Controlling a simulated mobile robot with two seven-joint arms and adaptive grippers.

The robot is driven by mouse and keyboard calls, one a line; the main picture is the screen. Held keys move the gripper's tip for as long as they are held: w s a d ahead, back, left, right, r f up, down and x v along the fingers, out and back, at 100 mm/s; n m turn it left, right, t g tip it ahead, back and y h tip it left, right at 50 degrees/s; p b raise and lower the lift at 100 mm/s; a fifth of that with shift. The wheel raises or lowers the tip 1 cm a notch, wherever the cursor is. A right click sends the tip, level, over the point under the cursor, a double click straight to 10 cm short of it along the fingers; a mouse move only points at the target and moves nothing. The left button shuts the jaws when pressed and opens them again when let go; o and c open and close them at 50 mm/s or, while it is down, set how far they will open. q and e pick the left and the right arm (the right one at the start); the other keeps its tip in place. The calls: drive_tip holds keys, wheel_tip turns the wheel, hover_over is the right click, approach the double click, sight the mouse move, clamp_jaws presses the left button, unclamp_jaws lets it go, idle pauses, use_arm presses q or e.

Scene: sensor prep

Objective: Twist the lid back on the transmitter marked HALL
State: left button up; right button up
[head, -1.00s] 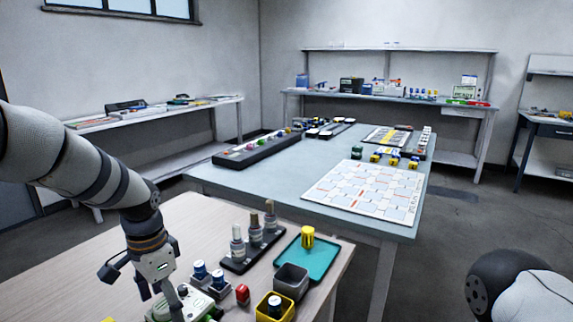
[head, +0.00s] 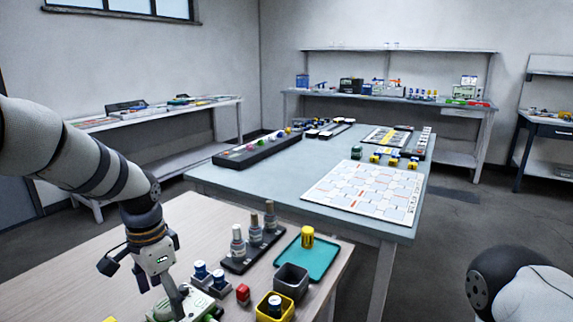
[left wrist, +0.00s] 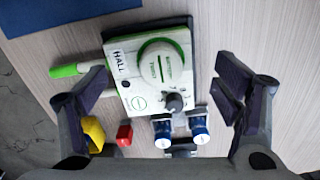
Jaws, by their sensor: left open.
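The transmitter marked HALL (left wrist: 150,93) is a white box with green trim, directly below my left gripper in the left wrist view. A round white lid with a green rim (left wrist: 160,66), lettered TWIST, lies on its face. I cannot tell whether it is seated. A dark knob (left wrist: 174,102) sits beside it. My left gripper (left wrist: 163,72) is open, its fingers to either side of the transmitter and apart from it. In the head view the left gripper (head: 160,287) hangs over the transmitter (head: 205,313), which is mostly hidden. My right gripper is not in view.
Two blue-capped containers (left wrist: 198,130), a red block (left wrist: 125,135) and a yellow item (left wrist: 93,133) lie close by. A grey bin (head: 291,282), yellow bin (head: 262,308), teal tray (head: 318,265) and bottle rack (head: 236,265) stand to the right. The table's left part is clear.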

sight(165, 305)
use_arm(q)
drive_tip(key=shift+r+p, duration=0.35)
drive_tip(key=shift+r, duration=2.5)
